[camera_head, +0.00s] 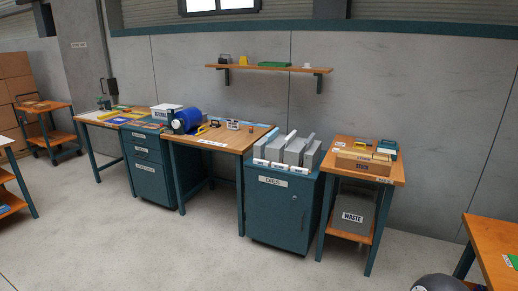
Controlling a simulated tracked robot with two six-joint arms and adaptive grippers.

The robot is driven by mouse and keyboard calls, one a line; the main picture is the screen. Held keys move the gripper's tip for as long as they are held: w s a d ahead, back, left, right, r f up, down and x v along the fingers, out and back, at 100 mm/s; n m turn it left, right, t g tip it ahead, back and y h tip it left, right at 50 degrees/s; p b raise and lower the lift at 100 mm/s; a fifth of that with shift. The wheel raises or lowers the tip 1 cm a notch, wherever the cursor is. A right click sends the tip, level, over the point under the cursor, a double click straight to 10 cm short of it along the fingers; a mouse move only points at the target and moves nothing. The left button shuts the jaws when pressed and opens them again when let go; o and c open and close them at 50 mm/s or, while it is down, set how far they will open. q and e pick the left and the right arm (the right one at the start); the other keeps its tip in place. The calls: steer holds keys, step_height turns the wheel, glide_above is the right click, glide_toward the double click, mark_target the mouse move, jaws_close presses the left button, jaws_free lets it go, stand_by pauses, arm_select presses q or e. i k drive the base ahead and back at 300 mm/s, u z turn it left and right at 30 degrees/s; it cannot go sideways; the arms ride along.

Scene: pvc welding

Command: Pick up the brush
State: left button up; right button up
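I cannot make out a brush for certain; the small items on the benches are too small to tell apart. Small yellow and dark items (203,129) lie on the wooden workbench (236,141), beside a blue cylindrical machine (187,121). On the wooden table (400,174) at the right, a wooden box (362,162) stands with yellow and green items (387,146) behind it. Neither of my grippers shows in this view.
A teal cabinet labelled DIES (275,207) carries several grey blocks (298,150). A grey WASTE bin (351,216) sits under the right table. A wall shelf (270,69) holds small items. Another wooden table (494,243) is at the lower right. The floor (130,245) in front is clear.

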mark_target(355, 147)
steer(key=z, duration=0.2)
steer(key=i, duration=1.5)
steer(key=z, duration=0.5)
steer(key=i, duration=1.35)
steer(key=z, duration=0.3)
